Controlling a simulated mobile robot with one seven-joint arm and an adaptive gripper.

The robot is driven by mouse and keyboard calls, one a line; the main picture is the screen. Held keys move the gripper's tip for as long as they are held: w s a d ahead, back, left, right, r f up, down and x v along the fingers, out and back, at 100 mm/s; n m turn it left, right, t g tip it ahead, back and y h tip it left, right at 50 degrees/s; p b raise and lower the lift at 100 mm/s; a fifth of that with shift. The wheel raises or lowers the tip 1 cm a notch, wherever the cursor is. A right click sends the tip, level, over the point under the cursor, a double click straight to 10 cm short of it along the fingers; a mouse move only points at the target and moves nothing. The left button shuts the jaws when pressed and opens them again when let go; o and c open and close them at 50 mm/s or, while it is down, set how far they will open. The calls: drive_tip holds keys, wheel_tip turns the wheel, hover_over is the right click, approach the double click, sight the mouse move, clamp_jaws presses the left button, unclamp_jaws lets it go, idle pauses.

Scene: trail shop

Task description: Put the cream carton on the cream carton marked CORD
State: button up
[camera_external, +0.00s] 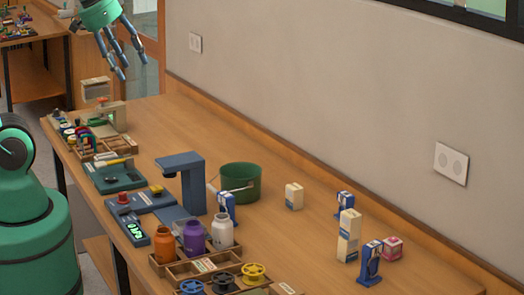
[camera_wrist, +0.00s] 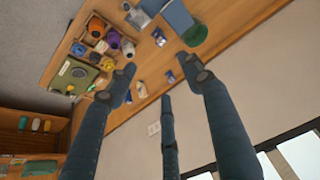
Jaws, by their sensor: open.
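My gripper (camera_external: 130,68) is open and empty, raised high over the far left end of the bench, well away from the cartons. In the wrist view its dark fingers (camera_wrist: 160,77) are spread apart. One small cream carton (camera_external: 293,197) stands alone on the bench, right of the green pot. Further right, a taller cream column (camera_external: 348,236) looks like one carton on top of another. No CORD lettering is readable, so I cannot tell which carton bears it. A pale carton-like shape (camera_wrist: 142,90) shows in the wrist view, too small to identify.
Blue clips (camera_external: 370,262) and a pink box (camera_external: 392,248) stand close to the tall column. A green pot (camera_external: 241,182), a blue stand (camera_external: 186,180) and a wooden tray of bottles (camera_external: 192,262) occupy the middle. The wall runs behind the bench.

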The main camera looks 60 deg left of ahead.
drive_tip(key=s, duration=0.1)
drive_tip(key=s+f, duration=0.1)
drive_tip(key=s+a, duration=0.1)
drive_tip(key=shift+s+f, duration=0.25)
drive_tip(key=shift+f, duration=0.05)
drive_tip(key=shift+f+b, duration=0.9)
drive_tip(key=shift+f, duration=0.05)
